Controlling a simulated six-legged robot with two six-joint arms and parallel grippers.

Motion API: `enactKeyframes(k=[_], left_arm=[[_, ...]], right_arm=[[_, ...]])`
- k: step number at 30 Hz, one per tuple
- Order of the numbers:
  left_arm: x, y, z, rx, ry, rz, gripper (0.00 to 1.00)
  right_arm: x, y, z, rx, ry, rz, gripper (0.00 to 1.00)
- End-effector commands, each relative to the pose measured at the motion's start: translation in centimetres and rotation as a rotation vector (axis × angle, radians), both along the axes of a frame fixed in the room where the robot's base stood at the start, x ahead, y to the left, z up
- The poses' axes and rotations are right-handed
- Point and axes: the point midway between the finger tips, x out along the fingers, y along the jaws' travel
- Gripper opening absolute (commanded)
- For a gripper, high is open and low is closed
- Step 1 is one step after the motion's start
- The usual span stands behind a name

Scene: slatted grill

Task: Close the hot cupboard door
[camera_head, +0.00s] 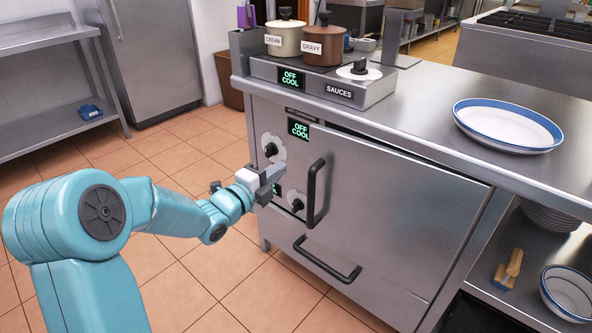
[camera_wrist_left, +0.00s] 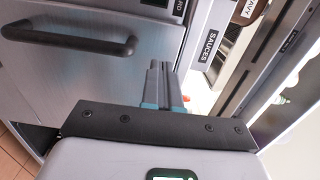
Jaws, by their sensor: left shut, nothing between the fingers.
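The hot cupboard (camera_head: 290,235) is a steel unit with control knobs on its left panel and a display reading OFF COOL. Its door (camera_head: 390,215) has a black upright handle (camera_head: 315,192) near its left edge. A thin dark gap shows along the door's top edge; I cannot tell surely how far it stands open. My left gripper (camera_head: 274,174) is shut and empty, in front of the knobs and just left of the handle. In the left wrist view the shut fingers (camera_wrist_left: 160,85) point at the steel front, with the black handle (camera_wrist_left: 75,40) to their left. My right gripper is not in view.
A sauce warmer (camera_head: 320,85) with two lidded pots stands on the counter, and a blue-rimmed plate (camera_head: 508,125) lies to the right. A lower drawer handle (camera_head: 327,260) sticks out below. Open tiled floor (camera_head: 200,270) lies to the left, before a steel table (camera_head: 45,125).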

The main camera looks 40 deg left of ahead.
Motion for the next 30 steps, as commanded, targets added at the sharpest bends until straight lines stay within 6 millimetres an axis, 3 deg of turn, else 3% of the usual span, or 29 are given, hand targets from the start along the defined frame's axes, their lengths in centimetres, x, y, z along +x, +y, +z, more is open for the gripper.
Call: enactKeyframes(k=[1, 3, 9, 13, 30], left_arm=[[-0.3, 0.2, -1.6, 0.000, 0.001, 0.009, 0.00], [-0.6, 0.4, -2.2, 0.002, -0.001, 0.017, 0.00], [-0.7, 0.6, -2.9, 0.009, -0.006, 0.029, 0.00], [0.3, 0.5, -2.9, 0.009, -0.005, 0.028, 0.00], [11.3, 0.8, -2.9, 0.010, -0.005, 0.028, 0.00]], right_arm=[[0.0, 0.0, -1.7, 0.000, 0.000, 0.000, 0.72], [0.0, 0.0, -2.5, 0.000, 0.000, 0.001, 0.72], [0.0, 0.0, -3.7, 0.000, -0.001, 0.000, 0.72], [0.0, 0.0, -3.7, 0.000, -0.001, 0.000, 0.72], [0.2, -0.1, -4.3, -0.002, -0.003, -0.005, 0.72]])
